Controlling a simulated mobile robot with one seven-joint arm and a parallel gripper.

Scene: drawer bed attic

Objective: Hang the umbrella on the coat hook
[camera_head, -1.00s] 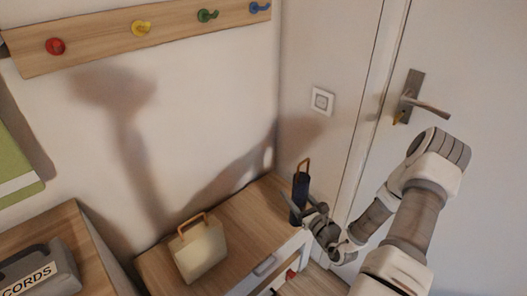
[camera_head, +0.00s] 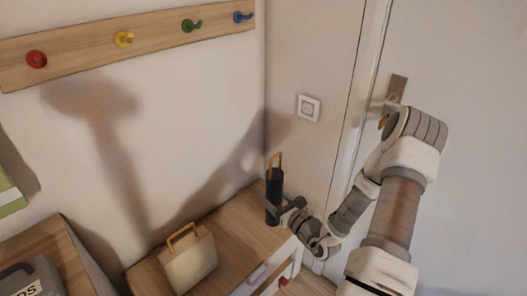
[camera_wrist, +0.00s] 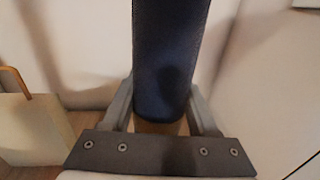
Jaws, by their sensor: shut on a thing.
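The umbrella (camera_head: 273,188) is a dark blue upright cylinder with an orange-tan loop handle on top. It is near the right end of the wooden cabinet top, close to the wall corner. My gripper (camera_head: 274,209) is shut around its lower part. In the wrist view the umbrella (camera_wrist: 170,55) stands between the fingers of my gripper (camera_wrist: 161,115); its handle is out of that view. The wall rack (camera_head: 80,48) carries a red hook (camera_head: 37,59), a yellow hook (camera_head: 124,39), a green hook (camera_head: 192,26) and a blue hook (camera_head: 243,16), all bare, above and left of the umbrella.
A cream box bag (camera_head: 188,262) with a tan handle stands on the cabinet (camera_head: 235,222), left of the umbrella. A grey records case (camera_head: 35,280) is at lower left. A wall switch (camera_head: 309,108) and a door (camera_head: 455,130) are at right. The wall below the hooks is clear.

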